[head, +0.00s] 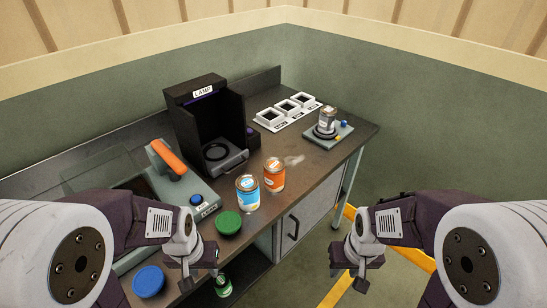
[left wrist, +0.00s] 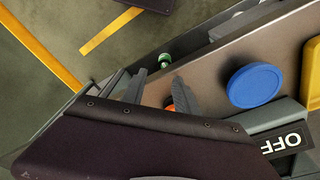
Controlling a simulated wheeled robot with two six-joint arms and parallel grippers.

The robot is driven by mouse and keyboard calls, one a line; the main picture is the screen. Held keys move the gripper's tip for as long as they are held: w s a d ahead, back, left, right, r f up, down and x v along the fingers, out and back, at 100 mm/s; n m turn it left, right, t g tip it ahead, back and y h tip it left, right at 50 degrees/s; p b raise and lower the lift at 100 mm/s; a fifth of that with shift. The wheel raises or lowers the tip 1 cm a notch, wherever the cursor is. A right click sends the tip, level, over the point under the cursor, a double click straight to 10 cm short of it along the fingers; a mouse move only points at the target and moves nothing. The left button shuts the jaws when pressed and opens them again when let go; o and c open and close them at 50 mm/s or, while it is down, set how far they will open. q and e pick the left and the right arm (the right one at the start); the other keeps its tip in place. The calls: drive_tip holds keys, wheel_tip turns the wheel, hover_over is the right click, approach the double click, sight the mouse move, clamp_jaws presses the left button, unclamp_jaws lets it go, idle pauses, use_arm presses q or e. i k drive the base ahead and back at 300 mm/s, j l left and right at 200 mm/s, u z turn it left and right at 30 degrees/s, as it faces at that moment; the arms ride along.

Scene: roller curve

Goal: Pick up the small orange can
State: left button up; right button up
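The small orange can (head: 274,176) stands upright on the dark counter in the head view, right of a blue can (head: 247,194). My left gripper (head: 199,279) is at the counter's front edge, well short of the orange can, with its fingers apart and nothing between them. My right gripper (head: 349,277) hangs in front of the counter over the floor, fingers apart and empty. In the left wrist view, the left fingers (left wrist: 160,95) are spread. A small orange patch (left wrist: 170,108) shows near them, mostly hidden; I cannot tell what it is.
A green lid (head: 228,222) and a blue lid (head: 148,281) lie near the front edge. A black lamp box (head: 205,125) and an orange-handled device (head: 165,160) stand behind. A silver can (head: 327,118) sits on a device at the far right. A green can (head: 223,286) is below.

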sight(274, 166)
drive_tip(key=l+u, duration=0.15)
drive_tip(key=l, duration=0.45)
drive_tip(key=i+l+u, duration=0.15)
drive_tip(key=l, duration=0.25)
drive_tip(key=i+l+u, duration=0.15)
drive_tip(key=l, duration=0.25)
drive_tip(key=l+u, duration=0.1)
drive_tip(key=l, duration=0.3)
drive_tip(key=i+l+u, duration=0.15)
drive_tip(key=l, duration=0.3)
drive_tip(key=i+l+u, duration=0.35)
drive_tip(key=i, duration=0.25)
